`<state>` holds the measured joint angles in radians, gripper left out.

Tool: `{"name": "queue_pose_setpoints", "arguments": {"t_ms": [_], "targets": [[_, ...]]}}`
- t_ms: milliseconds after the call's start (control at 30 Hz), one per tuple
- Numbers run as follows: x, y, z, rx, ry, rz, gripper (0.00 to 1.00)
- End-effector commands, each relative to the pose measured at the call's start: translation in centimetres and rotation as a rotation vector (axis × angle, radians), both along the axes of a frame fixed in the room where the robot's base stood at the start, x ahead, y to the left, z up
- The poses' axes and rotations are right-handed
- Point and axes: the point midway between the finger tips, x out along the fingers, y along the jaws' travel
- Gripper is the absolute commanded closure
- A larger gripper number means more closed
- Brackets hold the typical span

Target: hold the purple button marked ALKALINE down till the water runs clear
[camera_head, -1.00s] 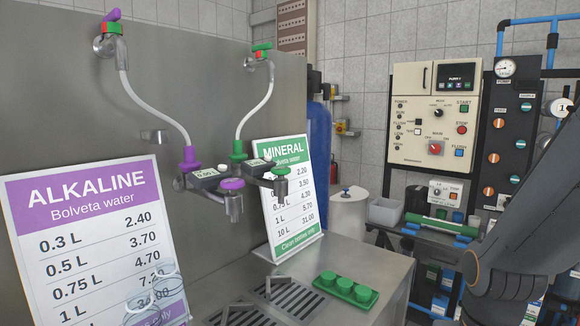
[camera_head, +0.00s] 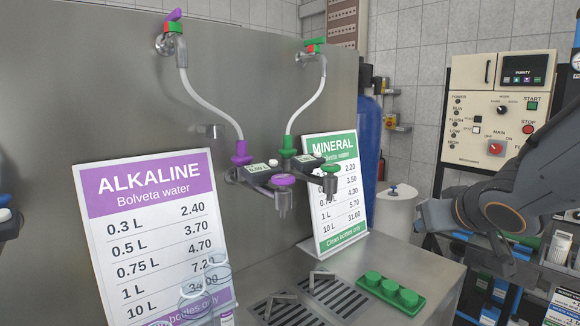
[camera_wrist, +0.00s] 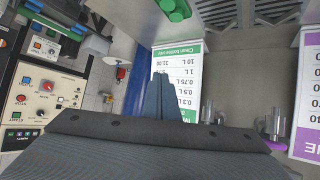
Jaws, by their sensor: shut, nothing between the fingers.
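The purple button (camera_head: 283,179) is a round cap on top of the ALKALINE tap's metal nozzle (camera_head: 285,200). The tap's grey body (camera_head: 258,167) carries a small display and hangs on a purple fitting (camera_head: 241,154) below a clear hose. I see no stream of water under the nozzle. In the wrist view a purple part (camera_wrist: 276,146) shows at the lower right, partly hidden behind my gripper's body. My gripper (camera_wrist: 160,78) is shut and empty, in front of the MINERAL sign in that view. It is apart from the button.
The MINERAL tap (camera_head: 329,170) with its green cap is just right of the ALKALINE one. The ALKALINE sign (camera_head: 155,240) and MINERAL sign (camera_head: 334,195) stand on the counter. Clear bottles (camera_head: 195,298) stand at front left. A green block (camera_head: 390,293) lies beside the drain grates.

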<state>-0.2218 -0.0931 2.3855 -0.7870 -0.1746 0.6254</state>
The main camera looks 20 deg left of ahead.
Motion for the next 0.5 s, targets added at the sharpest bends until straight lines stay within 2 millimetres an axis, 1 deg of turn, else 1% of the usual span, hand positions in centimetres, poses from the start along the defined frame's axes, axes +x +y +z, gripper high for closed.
{"name": "queue_pose_setpoints", "arguments": {"t_ms": [33,67,100,167,200,300,400,500], "targets": [[0.0,3.9,3.7,0.05,-0.08,0.105,1.0],[-0.3,6.0,5.6,0.08,-0.117,0.166,1.0],[-1.0,8.6,7.8,0.118,-0.156,0.247,1.0],[-2.6,12.1,10.7,0.167,-0.196,0.362,1.0],[-3.8,14.0,12.2,0.195,-0.211,0.43,1.0],[-6.6,17.4,14.7,0.243,-0.226,0.57,1.0],[-8.5,19.2,16.1,0.268,-0.226,0.652,1.0],[-9.4,19.8,16.5,0.277,-0.223,0.688,1.0]]}}
